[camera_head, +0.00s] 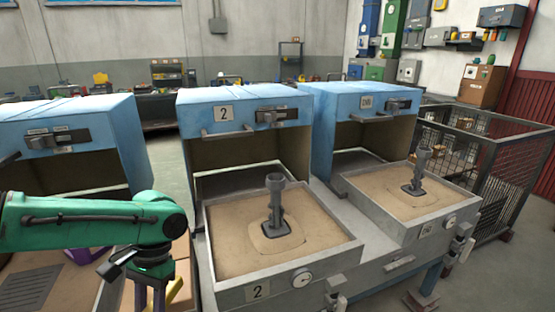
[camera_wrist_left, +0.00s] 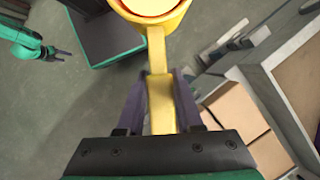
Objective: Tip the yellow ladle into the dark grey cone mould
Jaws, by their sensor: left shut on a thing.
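My left gripper (camera_wrist_left: 160,100) is shut on the handle of the yellow ladle (camera_wrist_left: 157,50). The ladle's bowl is at the top edge of the left wrist view, partly cut off, with glowing orange-red contents inside. In the head view my left gripper (camera_head: 152,297) points down at the lower left, with a bit of yellow beside it. My right gripper (camera_wrist_left: 62,53) is small in the left wrist view's upper left; its opening is unclear. No dark grey cone mould is clearly recognisable. Dark grey upright pieces (camera_head: 275,205) stand in the sand trays; I cannot tell if either is it.
A sand tray marked 2 (camera_head: 258,292) projects before a blue oven (camera_head: 190,112). Another sand tray (camera_head: 400,235) is to its right, before another blue oven (camera_head: 322,105). A wire-mesh cage (camera_head: 492,160) stands at right. Cardboard boxes (camera_wrist_left: 232,110) lie right of the ladle.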

